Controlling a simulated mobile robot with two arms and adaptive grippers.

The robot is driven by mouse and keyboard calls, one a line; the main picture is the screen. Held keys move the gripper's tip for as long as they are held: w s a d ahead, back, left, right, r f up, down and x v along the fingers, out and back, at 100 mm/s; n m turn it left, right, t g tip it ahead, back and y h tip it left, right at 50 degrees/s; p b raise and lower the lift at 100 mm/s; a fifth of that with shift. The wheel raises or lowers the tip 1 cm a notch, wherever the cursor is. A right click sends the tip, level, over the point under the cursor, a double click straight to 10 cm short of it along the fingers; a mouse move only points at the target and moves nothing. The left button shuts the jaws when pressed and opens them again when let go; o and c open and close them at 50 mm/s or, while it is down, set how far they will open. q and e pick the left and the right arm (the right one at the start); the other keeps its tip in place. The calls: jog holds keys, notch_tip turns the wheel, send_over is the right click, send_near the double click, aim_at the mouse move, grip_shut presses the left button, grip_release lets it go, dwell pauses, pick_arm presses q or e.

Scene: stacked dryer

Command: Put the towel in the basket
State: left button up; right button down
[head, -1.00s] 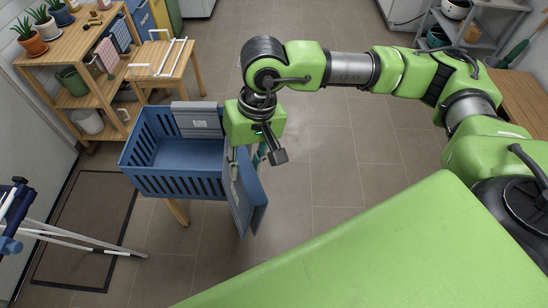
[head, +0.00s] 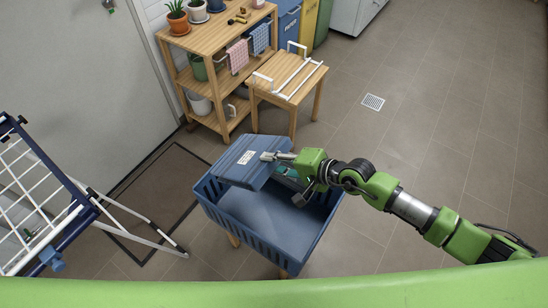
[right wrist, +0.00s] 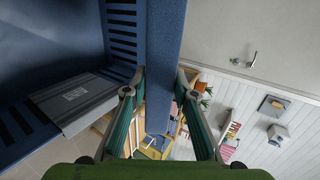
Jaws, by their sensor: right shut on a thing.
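The blue slatted basket (head: 272,232) stands on wooden legs in the middle of the head view. Its visible floor is bare. A blue lid panel with a white label (head: 240,165) lies over its far left part. My right gripper (head: 279,163) is at this panel's right edge. In the right wrist view its teal fingers (right wrist: 160,88) stand on either side of a blue panel (right wrist: 165,50), shut on it. A pink towel (head: 237,56) and a blue checked towel (head: 260,38) hang at the shelf's side. My left gripper is not in view.
A wooden shelf (head: 215,38) with potted plants stands behind the basket. A small wooden table (head: 290,72) with a white frame on it is beside the shelf. A drying rack (head: 40,195) stands at the left. Floor at the right is clear.

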jog(key=shift+w+f, duration=0.1)
jog(key=shift+w, duration=0.05)
jog(key=shift+f, duration=0.15)
jog(key=f+b, duration=0.2)
jog(key=shift+s+f+b, duration=0.2)
jog(key=shift+s+b, duration=0.05)
jog(key=shift+b, duration=0.1)
pick_arm(q)
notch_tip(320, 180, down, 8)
jog(key=b, duration=0.5)
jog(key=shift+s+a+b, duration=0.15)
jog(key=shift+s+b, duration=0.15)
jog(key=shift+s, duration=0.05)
pick_arm(e)
notch_tip(320, 180, down, 7)
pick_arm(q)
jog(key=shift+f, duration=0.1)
pick_arm(e)
jog(key=shift+w, duration=0.1)
